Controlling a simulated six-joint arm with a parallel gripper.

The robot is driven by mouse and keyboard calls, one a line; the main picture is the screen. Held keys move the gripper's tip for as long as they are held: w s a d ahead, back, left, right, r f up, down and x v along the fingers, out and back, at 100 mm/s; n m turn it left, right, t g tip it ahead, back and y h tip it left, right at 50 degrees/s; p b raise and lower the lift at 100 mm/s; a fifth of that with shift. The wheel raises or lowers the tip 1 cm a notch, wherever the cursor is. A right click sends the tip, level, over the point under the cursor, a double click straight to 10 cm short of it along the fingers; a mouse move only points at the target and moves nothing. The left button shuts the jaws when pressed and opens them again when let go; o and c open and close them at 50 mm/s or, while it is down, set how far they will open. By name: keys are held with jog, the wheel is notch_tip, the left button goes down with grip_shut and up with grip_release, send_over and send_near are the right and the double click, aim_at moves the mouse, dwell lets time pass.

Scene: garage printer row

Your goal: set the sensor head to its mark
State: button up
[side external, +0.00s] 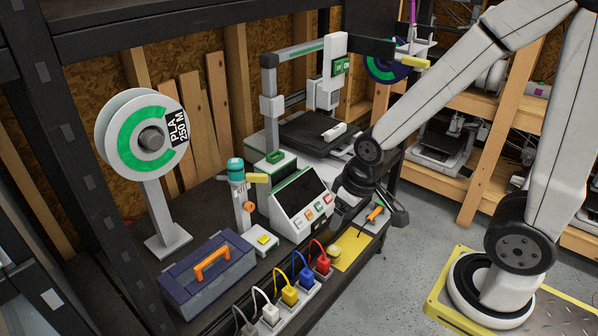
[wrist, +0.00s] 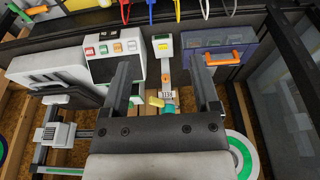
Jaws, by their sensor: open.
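What looks like the sensor head is a teal-capped unit (side external: 236,170) with a yellow handle to one side, on a slim upright post with an orange knob. The post rises from a white base (side external: 262,242) with a yellow button. I cannot make out its mark. In the wrist view the teal cap (wrist: 170,109), yellow handle (wrist: 155,101) and small number label (wrist: 167,94) show between and below my fingers.
The control panel (side external: 299,204) stands close right of the post. A blue toolbox (side external: 206,280) and a filament spool (side external: 137,136) are left. Several coloured plugs (side external: 290,296) line the front edge. A printer (side external: 310,125) stands behind; a yellow mat (side external: 352,252) lies right.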

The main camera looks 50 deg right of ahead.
jog(key=shift+c, duration=1.4)
jog(key=w+d+f+n+t, duration=0.1)
jog(key=w+d+t, duration=0.2)
jog(key=w, duration=0.5)
jog(key=w+d+f+n+t, duration=0.1)
jog(key=w+d+t, duration=0.2)
jog(key=w, duration=0.6)
jog(key=n+t+y, duration=0.4)
jog(key=t+y, duration=0.2)
jog(key=y, duration=0.2)
send_near(246, 177)
jog(key=w+d, duration=0.2)
jog(key=shift+s+a+f+n+y, duration=0.15)
jog(key=shift+s+f+n+y, duration=0.4)
jog(key=shift+f+y, duration=0.5)
jog(key=shift+r, duration=0.15)
jog(key=shift+x, duration=3.85)
jog(key=shift+r, duration=0.1)
